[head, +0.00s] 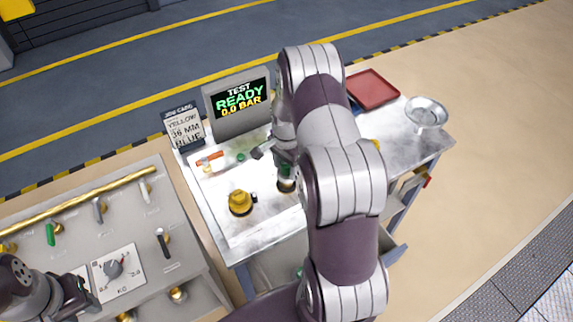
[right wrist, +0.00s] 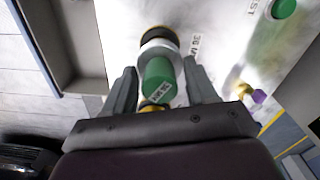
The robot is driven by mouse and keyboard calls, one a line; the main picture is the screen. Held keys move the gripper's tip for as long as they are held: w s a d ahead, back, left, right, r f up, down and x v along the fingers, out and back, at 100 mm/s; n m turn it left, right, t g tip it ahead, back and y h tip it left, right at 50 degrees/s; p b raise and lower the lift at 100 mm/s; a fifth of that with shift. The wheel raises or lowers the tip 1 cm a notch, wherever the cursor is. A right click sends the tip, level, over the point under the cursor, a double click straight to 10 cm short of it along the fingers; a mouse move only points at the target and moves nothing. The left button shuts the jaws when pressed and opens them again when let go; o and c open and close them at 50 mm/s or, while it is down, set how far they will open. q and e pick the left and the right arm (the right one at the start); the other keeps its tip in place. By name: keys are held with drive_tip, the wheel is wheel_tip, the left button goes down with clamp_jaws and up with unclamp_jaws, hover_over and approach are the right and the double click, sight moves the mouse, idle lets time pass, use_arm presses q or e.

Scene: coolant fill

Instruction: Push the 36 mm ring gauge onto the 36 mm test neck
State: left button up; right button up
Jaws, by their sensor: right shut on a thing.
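My right gripper (right wrist: 160,72) is shut on the green handle of the ring gauge (right wrist: 158,82), which carries a partly legible white label. At the handle's far end a pale metallic ring lies against or just in front of a round dark neck (right wrist: 161,34) with a brass-coloured rim. I cannot tell whether the ring is around the neck or only over it. A "36 M" marking is printed beside it. In the head view the green handle (head: 286,170) shows at the gripper, largely covered by my right arm. My left gripper (head: 82,292) is at the lower left, away from the cart; its jaws are unclear.
Behind are the job card (head: 184,128) and the test display (head: 240,101), reading READY, 0.0 BAR. A red tray (head: 373,89) and metal bowl (head: 427,113) are at the right.

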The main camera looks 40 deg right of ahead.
drive_tip(key=shift+f+b, duration=0.8)
drive_tip(key=shift+f, duration=0.35)
drive_tip(key=o, duration=1.2)
drive_tip(key=shift+c, duration=0.2)
wheel_tip(320, 180, up, 12)
drive_tip(key=b, duration=0.3)
drive_tip(key=shift+f, duration=0.15)
drive_tip(key=shift+r, duration=0.5)
